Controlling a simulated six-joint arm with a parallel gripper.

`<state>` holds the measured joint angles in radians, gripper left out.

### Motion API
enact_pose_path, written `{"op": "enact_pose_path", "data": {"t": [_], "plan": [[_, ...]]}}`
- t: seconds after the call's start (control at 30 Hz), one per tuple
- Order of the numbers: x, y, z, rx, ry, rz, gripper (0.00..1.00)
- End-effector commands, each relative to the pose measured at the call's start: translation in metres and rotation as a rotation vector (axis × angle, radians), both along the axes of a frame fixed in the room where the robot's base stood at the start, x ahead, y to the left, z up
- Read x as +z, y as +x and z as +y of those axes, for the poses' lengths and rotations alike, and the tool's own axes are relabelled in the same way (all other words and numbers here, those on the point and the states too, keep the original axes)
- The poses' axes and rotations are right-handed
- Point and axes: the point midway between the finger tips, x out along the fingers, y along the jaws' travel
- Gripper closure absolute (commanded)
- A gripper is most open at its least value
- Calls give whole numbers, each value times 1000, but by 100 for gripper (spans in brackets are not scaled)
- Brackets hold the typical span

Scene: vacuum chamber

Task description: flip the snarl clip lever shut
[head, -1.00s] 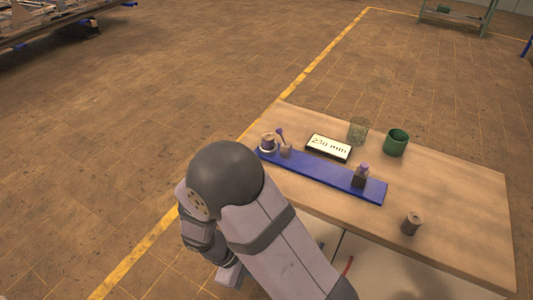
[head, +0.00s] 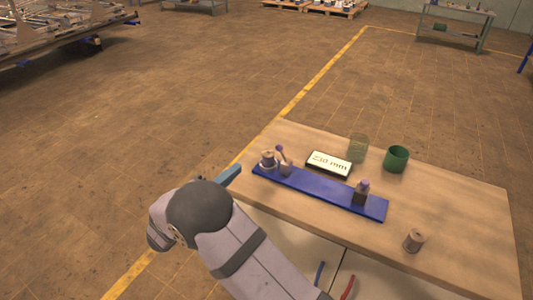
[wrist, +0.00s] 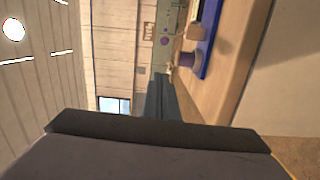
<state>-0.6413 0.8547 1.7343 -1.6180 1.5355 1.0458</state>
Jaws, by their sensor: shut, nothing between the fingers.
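A long blue bar (head: 322,193) lies on the table. Near its left end stands a small block (head: 286,171) with a thin lever (head: 282,155) that rises tilted to the left and ends in a purple knob. A spool (head: 268,160) stands beside it at the bar's end. A dark block (head: 360,197) with a purple top stands near the right end. My gripper (head: 234,172) is shut and empty, just off the table's left edge and apart from the lever. In the wrist view my gripper's fingers (wrist: 162,88) point toward the bar (wrist: 213,30), seen sideways.
A display reading 230 mm (head: 329,163), a clear jar (head: 358,147) and a green cup (head: 397,158) stand behind the bar. Another spool (head: 414,240) stands at the front right. The table (head: 455,210) is otherwise clear on the right.

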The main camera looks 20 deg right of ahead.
Motion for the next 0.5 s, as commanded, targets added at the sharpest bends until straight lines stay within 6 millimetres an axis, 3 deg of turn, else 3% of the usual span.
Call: {"op": "enact_pose_path", "data": {"t": [0.5], "plan": [[0,0,-1,-2,42,-46,100]]}}
